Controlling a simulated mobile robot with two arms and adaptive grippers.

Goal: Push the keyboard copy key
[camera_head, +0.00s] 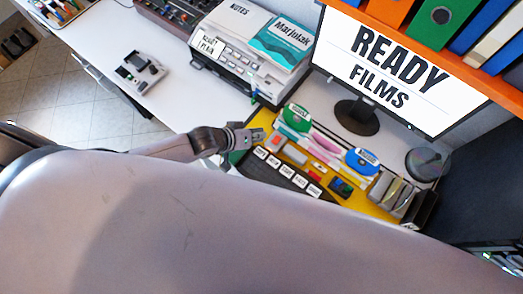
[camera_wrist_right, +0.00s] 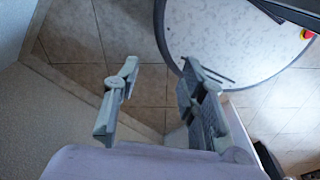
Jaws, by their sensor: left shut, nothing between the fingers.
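The dark keyboard (camera_head: 282,176) lies on the yellow mat of the desk in the head view. It has a row of several white keys (camera_head: 286,169) with black lettering too small to read, so I cannot tell which is the copy key. My left gripper (camera_head: 260,134) is shut and empty, just beyond the keyboard's left end, near the leftmost white key (camera_head: 261,153). I cannot tell whether it touches anything. My right gripper (camera_wrist_right: 160,70) shows only in the right wrist view; it is open and empty, above the tiled floor. My own body hides part of the foreground.
Behind the keyboard are a green disc (camera_head: 297,115), a blue disc (camera_head: 362,161) and coloured pens. The monitor (camera_head: 400,72) stands behind them, with a printer (camera_head: 240,70) to its left. A grey holder (camera_head: 393,193) is at right. White desk surface (camera_head: 190,95) is free at left.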

